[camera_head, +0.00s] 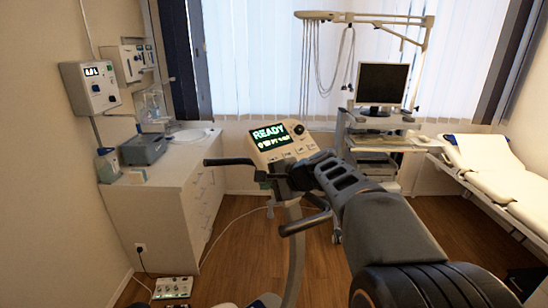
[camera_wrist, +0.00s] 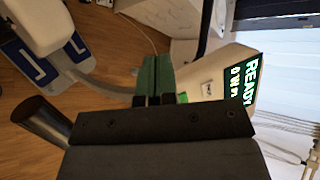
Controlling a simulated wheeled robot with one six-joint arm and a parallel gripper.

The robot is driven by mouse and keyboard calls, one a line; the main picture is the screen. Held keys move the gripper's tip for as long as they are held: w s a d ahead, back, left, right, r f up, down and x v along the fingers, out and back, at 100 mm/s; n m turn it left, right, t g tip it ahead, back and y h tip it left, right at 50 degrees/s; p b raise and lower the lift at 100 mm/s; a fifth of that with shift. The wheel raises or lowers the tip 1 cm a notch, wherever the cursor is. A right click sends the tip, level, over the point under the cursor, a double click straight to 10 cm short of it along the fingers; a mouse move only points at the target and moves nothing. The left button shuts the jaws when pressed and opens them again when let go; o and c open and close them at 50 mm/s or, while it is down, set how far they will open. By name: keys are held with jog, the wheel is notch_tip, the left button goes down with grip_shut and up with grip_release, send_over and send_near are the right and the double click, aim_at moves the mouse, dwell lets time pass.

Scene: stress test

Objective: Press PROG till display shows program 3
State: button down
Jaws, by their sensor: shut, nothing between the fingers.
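The exercise bike's console (camera_head: 309,147) stands in the middle of the head view. Its lit display (camera_head: 270,135) reads READY in large green letters. A smaller second line seems to start "0 W P1", but I cannot read it surely. Small buttons sit below and right of the display, with a round knob above right; I cannot make out which button is PROG. My gripper (camera_head: 288,168) is shut and empty, just below the console's right side. In the wrist view my gripper (camera_wrist: 155,62) shows shut fingers, with the display (camera_wrist: 245,80) to their right. Fingertip contact cannot be told.
The bike's handlebar grips (camera_head: 228,162) (camera_head: 305,222) stick out close to my gripper. A white cabinet (camera_head: 165,195) with devices stands left. A monitor cart (camera_head: 375,140) and a couch (camera_head: 490,170) are on the right. Cables lie on the floor at left.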

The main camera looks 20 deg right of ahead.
aim_at(274, 160)
jog(key=w+d+r+m+t, duration=0.5)
jog(key=w+d+r+m, duration=0.1)
jog(key=d+r, duration=0.3)
jog(key=shift+w+d+r+m+t, duration=0.15)
jog(key=shift+d+m+t, duration=0.15)
jog(key=shift+m, duration=0.1)
jog(key=shift+a, duration=0.1)
jog(key=w+f+b, duration=0.1)
jog(key=f, duration=0.1)
jog(key=w+a+f+b, duration=0.1)
jog(key=f, duration=0.1)
jog(key=w+f+b, duration=0.1)
jog(key=w, duration=0.1)
jog(key=shift+a+f, duration=0.15)
jog(key=shift+f, duration=0.25)
jog(key=shift+w+a+f+b, duration=0.15)
jog(key=shift+w+f+b, duration=0.3)
jog(key=shift+w+f, duration=0.15)
jog(key=shift+f, duration=0.1)
dwell(1.0)
jog(key=shift+w+f+b, duration=0.2)
jog(key=shift+w+b, duration=0.05)
jog(key=shift+b, duration=0.15)
jog(key=shift+w+a+f+b, duration=0.1)
jog(key=shift+w+f+b, duration=0.05)
jog(key=shift+f+b, duration=0.2)
dwell(0.6)
jog(key=shift+r, duration=0.1)
jog(key=shift+s+r, duration=0.4)
jog(key=shift+r, duration=0.1)
